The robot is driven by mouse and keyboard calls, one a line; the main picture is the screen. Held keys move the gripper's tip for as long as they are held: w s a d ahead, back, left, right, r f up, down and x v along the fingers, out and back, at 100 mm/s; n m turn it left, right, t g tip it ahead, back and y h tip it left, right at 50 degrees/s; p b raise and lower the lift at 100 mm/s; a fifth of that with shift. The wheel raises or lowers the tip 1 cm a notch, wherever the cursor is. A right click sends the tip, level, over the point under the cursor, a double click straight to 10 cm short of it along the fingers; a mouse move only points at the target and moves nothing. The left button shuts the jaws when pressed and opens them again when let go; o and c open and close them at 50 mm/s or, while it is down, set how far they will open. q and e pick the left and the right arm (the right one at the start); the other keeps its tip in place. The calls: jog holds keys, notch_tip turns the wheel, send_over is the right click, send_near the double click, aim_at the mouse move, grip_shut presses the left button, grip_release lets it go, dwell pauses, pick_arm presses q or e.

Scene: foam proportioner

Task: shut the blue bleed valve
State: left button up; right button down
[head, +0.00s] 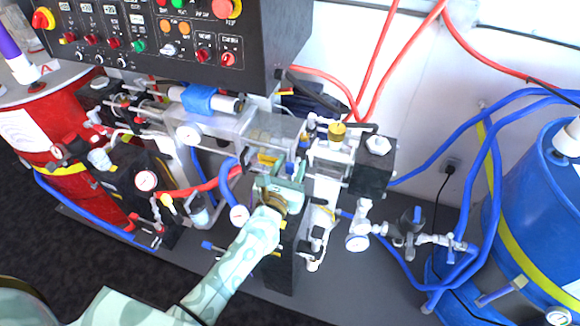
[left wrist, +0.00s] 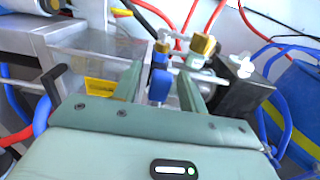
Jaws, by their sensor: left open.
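A small blue valve handle (left wrist: 159,86), which I take to be the bleed valve, stands upright below a brass fitting in the left wrist view. It also shows small in the head view (head: 303,143). My left gripper (left wrist: 161,80) is open, with one pale green finger on each side of the blue handle. I see a gap on both sides, and cannot tell any contact. In the head view my left gripper (head: 281,166) reaches up to the middle of the machine. My right gripper is not in view.
A brass knob (head: 337,131) and a black block (head: 373,165) are just right of the gripper. A control panel (head: 180,40) overhangs at upper left. Red hoses run behind. A red drum (head: 45,125) stands left, a blue drum (head: 540,210) right.

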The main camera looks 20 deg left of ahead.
pick_arm(q)
jog(key=shift+c, duration=0.3)
grip_shut()
